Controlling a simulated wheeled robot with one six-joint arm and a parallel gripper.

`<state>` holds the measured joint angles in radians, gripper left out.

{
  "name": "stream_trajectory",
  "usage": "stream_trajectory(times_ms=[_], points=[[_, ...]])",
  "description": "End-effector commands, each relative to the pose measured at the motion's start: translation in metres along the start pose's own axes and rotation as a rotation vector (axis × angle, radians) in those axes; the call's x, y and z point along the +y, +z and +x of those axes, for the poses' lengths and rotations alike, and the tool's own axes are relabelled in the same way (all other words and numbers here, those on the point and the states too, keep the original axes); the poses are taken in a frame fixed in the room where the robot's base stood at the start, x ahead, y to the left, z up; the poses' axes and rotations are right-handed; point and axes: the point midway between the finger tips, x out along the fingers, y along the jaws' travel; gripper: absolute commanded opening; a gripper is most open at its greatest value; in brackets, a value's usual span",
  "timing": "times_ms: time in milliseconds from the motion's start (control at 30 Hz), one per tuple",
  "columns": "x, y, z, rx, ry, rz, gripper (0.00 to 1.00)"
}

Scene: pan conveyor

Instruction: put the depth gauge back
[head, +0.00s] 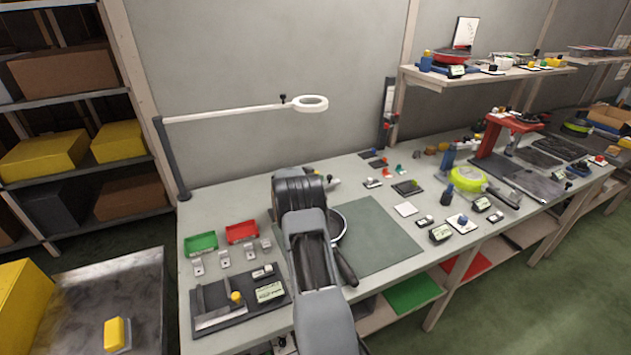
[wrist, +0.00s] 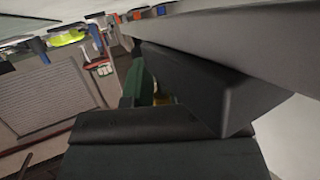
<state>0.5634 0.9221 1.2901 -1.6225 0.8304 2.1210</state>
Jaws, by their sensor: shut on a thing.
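My gripper is mostly hidden behind my own arm in the head view. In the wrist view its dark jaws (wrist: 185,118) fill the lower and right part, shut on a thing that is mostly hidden. A sliver of green and a bit of yellow show by the jaws; I cannot tell whether either belongs to the held thing. I cannot make out the depth gauge for certain. A dark tray (head: 249,317) at the bench's front left holds a steel L-shaped tool (head: 218,321), a yellow-topped piece (head: 236,297) and a label card (head: 269,292).
Green (head: 201,243) and red bins (head: 242,232) stand behind the tray. A pan (head: 338,224) lies partly behind my arm on a grey-green mat (head: 375,235). A lamp (head: 310,103) overhangs the bench. Small tools and a red press (head: 492,135) stand to the right.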

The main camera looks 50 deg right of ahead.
Motion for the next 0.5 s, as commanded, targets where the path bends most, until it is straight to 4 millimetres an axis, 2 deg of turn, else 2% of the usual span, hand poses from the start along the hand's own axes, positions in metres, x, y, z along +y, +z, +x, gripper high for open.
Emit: stream_trajectory(times_ms=[33,67,100,300,333,500], points=[[0.0034,0.0150,0.0034,-0.017,0.007,-0.018,0.00],[0.0033,0.0149,0.0033,-0.017,0.007,-0.018,0.00],[0.0035,0.0155,0.0034,-0.018,0.007,-0.019,0.23],[0.0034,0.0157,0.0035,-0.018,0.007,-0.019,0.43],[0.0034,0.0157,0.0035,-0.018,0.007,-0.019,0.45],[0.0033,0.0158,0.0034,-0.018,0.007,-0.019,0.45]])
